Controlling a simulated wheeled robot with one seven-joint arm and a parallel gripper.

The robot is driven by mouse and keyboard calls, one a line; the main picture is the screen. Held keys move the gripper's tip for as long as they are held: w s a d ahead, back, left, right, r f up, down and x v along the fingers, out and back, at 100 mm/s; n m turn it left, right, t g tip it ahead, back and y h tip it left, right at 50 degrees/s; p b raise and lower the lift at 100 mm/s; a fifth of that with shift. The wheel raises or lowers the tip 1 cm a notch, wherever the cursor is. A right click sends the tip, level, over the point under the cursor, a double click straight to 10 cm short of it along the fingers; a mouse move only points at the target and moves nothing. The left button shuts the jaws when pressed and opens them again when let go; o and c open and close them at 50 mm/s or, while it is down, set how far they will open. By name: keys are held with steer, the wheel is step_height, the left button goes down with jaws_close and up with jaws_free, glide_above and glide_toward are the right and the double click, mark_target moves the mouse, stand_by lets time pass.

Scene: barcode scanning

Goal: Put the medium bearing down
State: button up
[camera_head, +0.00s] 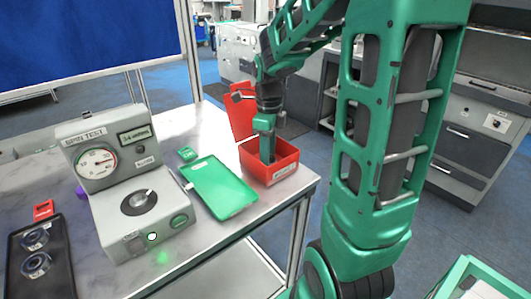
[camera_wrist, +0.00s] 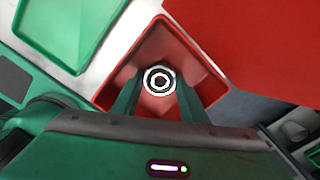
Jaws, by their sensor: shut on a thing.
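The medium bearing (camera_wrist: 159,80) is a round metal ring with a dark centre. In the wrist view it sits between the tips of my gripper (camera_wrist: 158,92), which is shut on it. The red box (camera_head: 287,174) stands at the table's right corner with its red lid (camera_head: 241,110) open behind it. My gripper (camera_head: 267,155) points down into the box. The box wall hides the bearing in the head view. The box rim (camera_wrist: 118,84) surrounds the bearing in the wrist view. I cannot tell whether the bearing touches the box floor.
A green tray (camera_head: 220,187) lies flat left of the box, with a small green tag (camera_head: 187,153) behind it. The spin test machine (camera_head: 139,205) stands further left. A black holder (camera_head: 40,265) with round parts is at the far left. The table edge is close right.

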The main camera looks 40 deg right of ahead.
steer(key=shift+f, duration=0.2)
steer(key=o, duration=1.2)
steer(key=shift+o, duration=0.2)
step_height(320, 180, up, 12)
steer(key=r, duration=0.1)
steer(key=s+f+n, duration=0.5)
steer(key=s+n, duration=0.5)
steer(key=n, duration=0.1)
steer(key=s+f+n, duration=0.4)
steer(key=s+n, duration=0.7)
steer(key=shift+a+f, duration=0.3)
steer(key=shift+f, duration=0.1)
